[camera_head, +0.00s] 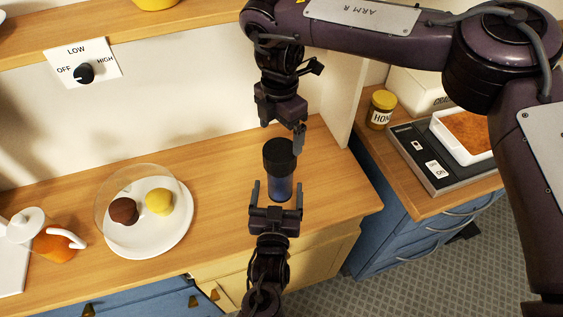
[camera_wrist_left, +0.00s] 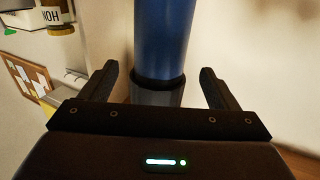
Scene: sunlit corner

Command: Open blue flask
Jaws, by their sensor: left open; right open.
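The blue flask (camera_head: 280,189) stands upright on the wooden counter, with its wide black lid (camera_head: 279,155) on top. My left gripper (camera_head: 277,187) is open, with one finger to each side of the flask's blue body in the head view. The left wrist view shows the flask's blue body (camera_wrist_left: 165,38) between the open fingers (camera_wrist_left: 159,74), with visible gaps on both sides. My right gripper (camera_head: 283,136) is open and points down at the lid. One of its fingers shows at the lid's right edge; the other is hard to make out. Whether it touches the lid cannot be told.
A white plate (camera_head: 170,240) with a brown and a yellow round item stands left on the counter (camera_head: 225,190). An orange-filled jug (camera_head: 52,242) is far left. A honey jar (camera_head: 381,109) and a scale (camera_head: 425,160) with a dish occupy the right counter.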

